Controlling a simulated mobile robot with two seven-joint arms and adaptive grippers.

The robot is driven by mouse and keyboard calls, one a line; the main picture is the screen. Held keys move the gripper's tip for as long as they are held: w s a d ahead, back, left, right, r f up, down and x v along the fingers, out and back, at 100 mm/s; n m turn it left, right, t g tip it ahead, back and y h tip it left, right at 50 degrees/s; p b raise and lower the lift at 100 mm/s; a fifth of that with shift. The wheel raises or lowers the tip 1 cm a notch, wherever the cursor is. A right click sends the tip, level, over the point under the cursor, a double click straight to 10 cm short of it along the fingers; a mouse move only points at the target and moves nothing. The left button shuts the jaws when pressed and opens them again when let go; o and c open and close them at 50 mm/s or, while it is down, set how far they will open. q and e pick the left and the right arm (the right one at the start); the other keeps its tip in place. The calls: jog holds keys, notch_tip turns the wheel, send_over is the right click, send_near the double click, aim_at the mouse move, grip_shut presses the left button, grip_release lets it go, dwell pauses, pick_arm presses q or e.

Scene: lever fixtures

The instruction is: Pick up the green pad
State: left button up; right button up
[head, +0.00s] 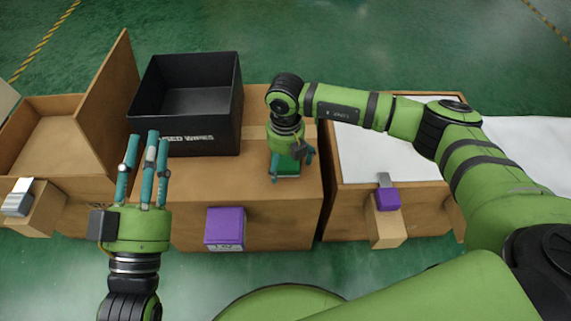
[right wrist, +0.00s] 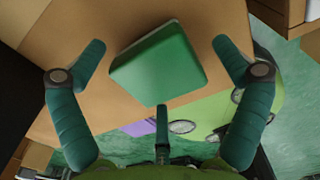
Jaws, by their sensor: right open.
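The green pad (right wrist: 158,62) lies on the brown box top in the right wrist view, between the spread fingers of my right gripper (right wrist: 160,85). The fingers stand apart from it on both sides and it is not gripped. In the head view, the green pad (head: 287,167) shows only in part below my right gripper (head: 292,170), which points down over it. My left gripper (head: 147,170) is at the left with its teal fingers pointing away, spread and empty.
A black open bin (head: 190,135) stands on the brown box (head: 250,190), left of the pad. A purple block (head: 225,226) is at the box's front. Another purple block (head: 388,199) sits on a lever at the right box. An open-lidded box (head: 50,150) stands at left.

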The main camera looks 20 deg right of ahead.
jog(key=shift+f, duration=0.15)
jog(key=c, duration=1.3)
